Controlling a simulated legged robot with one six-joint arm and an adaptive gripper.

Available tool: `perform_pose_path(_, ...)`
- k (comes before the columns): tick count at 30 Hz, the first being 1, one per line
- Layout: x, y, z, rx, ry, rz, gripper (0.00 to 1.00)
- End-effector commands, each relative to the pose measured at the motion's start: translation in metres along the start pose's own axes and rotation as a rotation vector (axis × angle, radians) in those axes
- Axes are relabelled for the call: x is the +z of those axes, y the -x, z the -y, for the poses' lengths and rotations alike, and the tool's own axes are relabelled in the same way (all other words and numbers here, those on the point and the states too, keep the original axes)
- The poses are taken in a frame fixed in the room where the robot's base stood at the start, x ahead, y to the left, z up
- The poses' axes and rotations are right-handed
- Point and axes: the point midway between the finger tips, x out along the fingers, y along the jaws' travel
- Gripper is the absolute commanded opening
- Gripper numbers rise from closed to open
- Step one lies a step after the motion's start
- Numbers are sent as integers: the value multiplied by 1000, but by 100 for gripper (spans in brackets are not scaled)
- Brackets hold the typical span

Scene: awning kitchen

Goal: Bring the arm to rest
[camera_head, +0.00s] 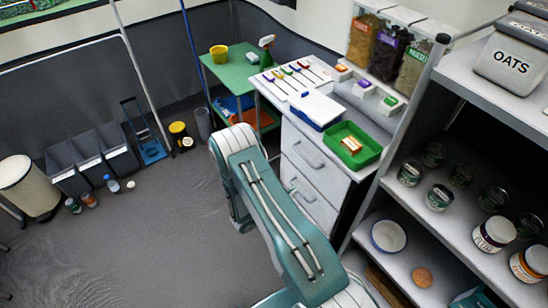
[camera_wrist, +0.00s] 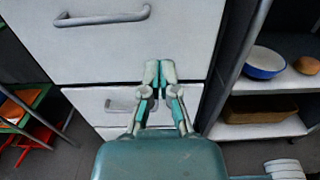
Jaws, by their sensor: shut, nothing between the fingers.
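My gripper (camera_wrist: 159,75) shows in the wrist view with its two fingertips together and nothing between them. It points at the front of a white drawer cabinet (camera_wrist: 190,38); I cannot tell how close the fingertips are to it. In the head view my teal and white arm (camera_head: 270,205) is bent and raised in front of the same cabinet (camera_head: 318,170). My gripper is hidden in the head view.
A shelf unit (camera_head: 425,265) with jars and a blue-rimmed bowl (camera_head: 388,236) stands close on the right. A green tray (camera_head: 352,145) sits on the cabinet top. Grey bins (camera_head: 92,160) line the far left wall. The floor (camera_head: 140,235) at left is mostly open.

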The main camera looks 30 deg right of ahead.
Motion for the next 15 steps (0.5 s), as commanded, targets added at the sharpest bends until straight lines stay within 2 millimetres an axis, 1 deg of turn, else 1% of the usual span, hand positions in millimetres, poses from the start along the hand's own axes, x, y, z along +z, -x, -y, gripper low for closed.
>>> perform_pose_path(5,2,0,-1,-3,-4,-1,0)
perform_pose_path(8,18,-1,-3,-36,-36,-12,0)
perform_pose_path(11,48,-2,-4,-107,-102,-39,0)
perform_pose_path(12,62,-2,-4,-141,-133,-53,0)
perform_pose_path(14,82,-2,-2,-190,-180,-78,0)
perform_pose_path(15,95,-1,0,-223,-212,-95,0)
